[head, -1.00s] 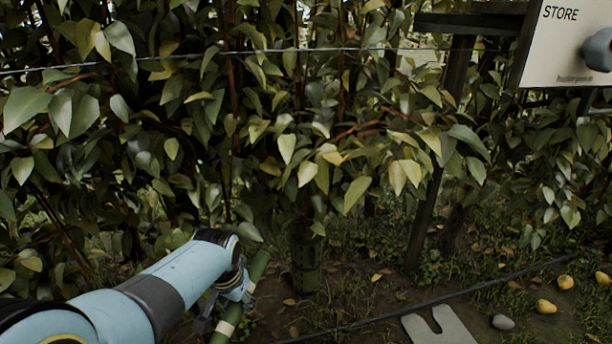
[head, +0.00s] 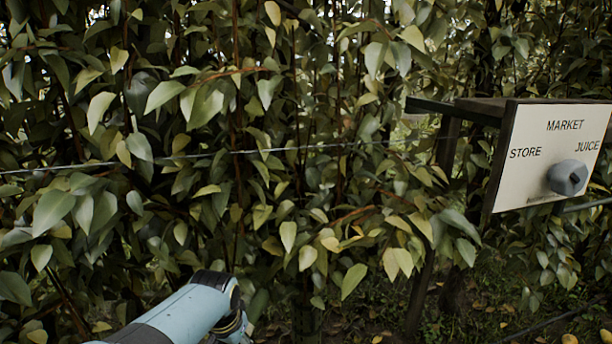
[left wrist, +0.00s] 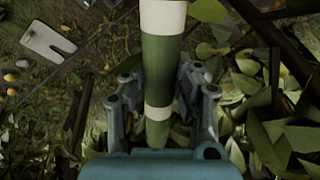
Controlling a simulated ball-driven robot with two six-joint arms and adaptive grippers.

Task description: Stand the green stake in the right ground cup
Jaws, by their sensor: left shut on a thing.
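The green stake (left wrist: 155,65), with white bands, runs up the middle of the left wrist view. My left gripper (left wrist: 160,82) is shut on it, with one finger on each side, near the stake's lower end in that picture. My right gripper is not in view.
Dense leafy branches with a wire (head: 240,152) fill the head view. A sign board (head: 545,165) reading MARKET, STORE and JUICE, with a grey knob (head: 567,178), stands at right. A pale notched plate (left wrist: 48,40) and several yellow fruits lie on the ground.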

